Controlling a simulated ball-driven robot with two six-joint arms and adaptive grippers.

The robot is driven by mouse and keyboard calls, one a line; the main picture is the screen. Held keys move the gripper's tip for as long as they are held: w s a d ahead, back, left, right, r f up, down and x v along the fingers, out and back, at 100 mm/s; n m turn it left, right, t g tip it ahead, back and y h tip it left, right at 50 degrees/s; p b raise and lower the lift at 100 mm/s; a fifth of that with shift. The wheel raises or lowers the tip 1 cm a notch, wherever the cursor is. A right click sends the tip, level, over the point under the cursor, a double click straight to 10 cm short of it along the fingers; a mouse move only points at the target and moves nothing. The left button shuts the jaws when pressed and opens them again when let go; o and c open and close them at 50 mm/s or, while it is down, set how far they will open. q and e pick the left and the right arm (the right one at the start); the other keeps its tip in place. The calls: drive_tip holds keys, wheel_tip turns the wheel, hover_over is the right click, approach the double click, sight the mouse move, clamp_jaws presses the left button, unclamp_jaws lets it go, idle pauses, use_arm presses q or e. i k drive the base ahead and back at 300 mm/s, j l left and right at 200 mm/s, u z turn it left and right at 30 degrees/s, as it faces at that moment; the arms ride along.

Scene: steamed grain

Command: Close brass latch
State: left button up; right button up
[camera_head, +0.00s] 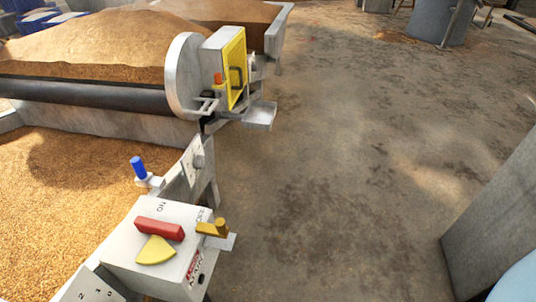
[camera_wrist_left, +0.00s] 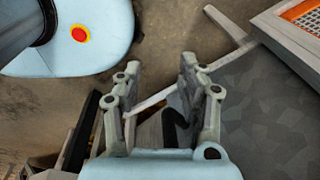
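A brass-coloured handle (camera_head: 213,228), which looks like the latch, sticks out from the right side of a white control box (camera_head: 125,242) in the head view. A red bar (camera_head: 159,228) and a yellow wedge (camera_head: 156,250) sit on top of the box. The lettering beside them is partly readable. My left gripper (camera_wrist_left: 160,68) shows only in the left wrist view, with its two fingers apart and nothing held between them. The brass handle cannot be made out in that view. My right gripper is in neither view.
Grain troughs fill the left of the head view. A machine with a yellow panel (camera_head: 236,68) and a blue knob (camera_head: 138,167) stand along their edge. A grey block (camera_head: 495,225) is at the right; the floor between is clear. The left wrist view shows an orange grating (camera_wrist_left: 302,14).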

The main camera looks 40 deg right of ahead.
sight(219, 229)
drive_tip(key=i+l+z, duration=0.5)
drive_tip(key=i+j+z, duration=0.1)
drive_tip(key=z, duration=0.2)
drive_tip(key=j, duration=0.1)
